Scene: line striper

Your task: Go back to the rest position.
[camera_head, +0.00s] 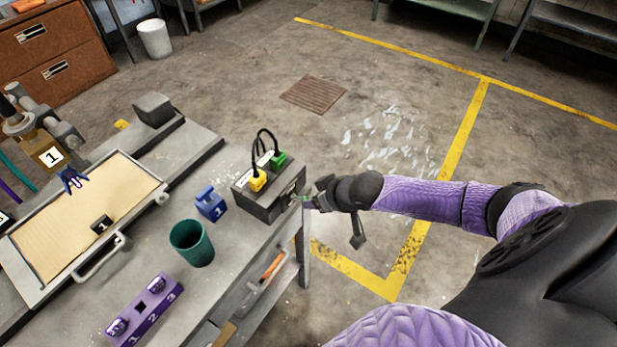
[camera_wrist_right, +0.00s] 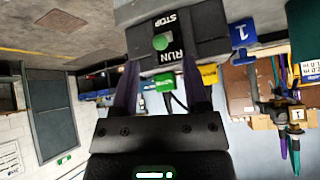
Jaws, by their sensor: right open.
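My right gripper (camera_head: 308,202) is at the end of the purple arm, at the front of the dark control box (camera_head: 268,205) on the bench. In the right wrist view its two purple fingers (camera_wrist_right: 160,90) are apart with nothing between them. From these views I cannot tell whether the fingers touch the box. My left gripper is not in view.
Yellow (camera_head: 257,180) and green (camera_head: 278,160) plugs with black cables top the box. A blue block (camera_head: 211,204), a teal cup (camera_head: 191,243) and a purple numbered holder (camera_head: 145,312) stand nearby. A framed tan panel (camera_head: 75,238) lies left. Floor beyond the bench is open.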

